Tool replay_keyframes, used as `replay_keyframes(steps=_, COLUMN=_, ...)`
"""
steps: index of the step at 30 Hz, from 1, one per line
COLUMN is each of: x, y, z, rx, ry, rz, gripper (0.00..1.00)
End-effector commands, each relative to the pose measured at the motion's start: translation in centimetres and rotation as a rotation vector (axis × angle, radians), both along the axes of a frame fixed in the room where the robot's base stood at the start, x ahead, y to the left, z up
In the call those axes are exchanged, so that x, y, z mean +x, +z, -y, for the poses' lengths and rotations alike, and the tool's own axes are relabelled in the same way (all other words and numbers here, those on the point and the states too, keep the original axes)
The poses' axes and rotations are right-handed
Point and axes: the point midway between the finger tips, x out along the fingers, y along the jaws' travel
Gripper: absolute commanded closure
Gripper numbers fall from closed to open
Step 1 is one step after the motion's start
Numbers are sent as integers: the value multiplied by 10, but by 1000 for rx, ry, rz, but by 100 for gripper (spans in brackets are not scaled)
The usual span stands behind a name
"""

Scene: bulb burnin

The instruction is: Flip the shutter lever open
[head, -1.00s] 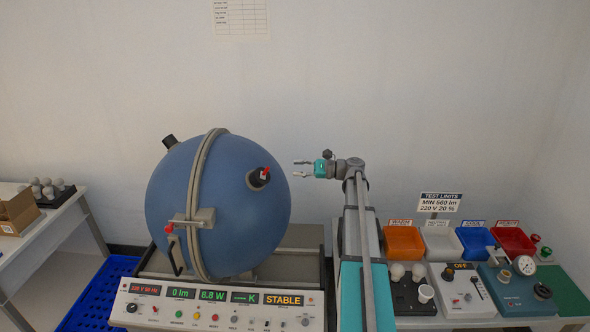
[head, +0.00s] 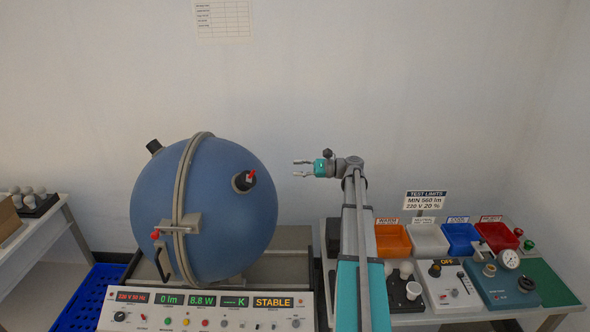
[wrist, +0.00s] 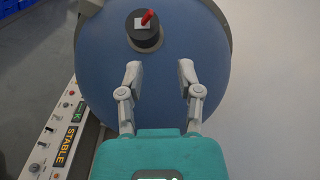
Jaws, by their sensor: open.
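The shutter lever (head: 251,175) is a small red lever on a black round port (head: 241,183) on the right side of the large blue sphere (head: 215,225). In the wrist view the red lever (wrist: 147,18) stands tilted on the black port, ahead of my fingertips. My gripper (head: 303,168) is open and empty, to the right of the port, pointing left at the sphere. In the wrist view my gripper (wrist: 159,76) has its two fingers spread, one on each side below the port, and apart from the lever.
A control panel (head: 200,312) with lit displays, one reading STABLE, stands below the sphere. Coloured bins (head: 395,240), a bulb tray (head: 404,302) and test boxes (head: 505,285) sit at the right. Another red-knobbed latch (head: 157,235) is at the sphere's seam. The space between gripper and sphere is clear.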

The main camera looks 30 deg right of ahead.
Motion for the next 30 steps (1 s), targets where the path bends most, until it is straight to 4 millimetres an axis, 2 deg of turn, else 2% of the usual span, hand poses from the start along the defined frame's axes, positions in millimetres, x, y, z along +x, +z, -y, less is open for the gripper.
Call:
replay_keyframes(steps=22, x=-2, y=0, z=5, rx=0, ry=0, rz=0, gripper=54)
replay_keyframes(steps=30, x=-11, y=0, z=19, rx=-1, ry=-3, rz=0, gripper=54)
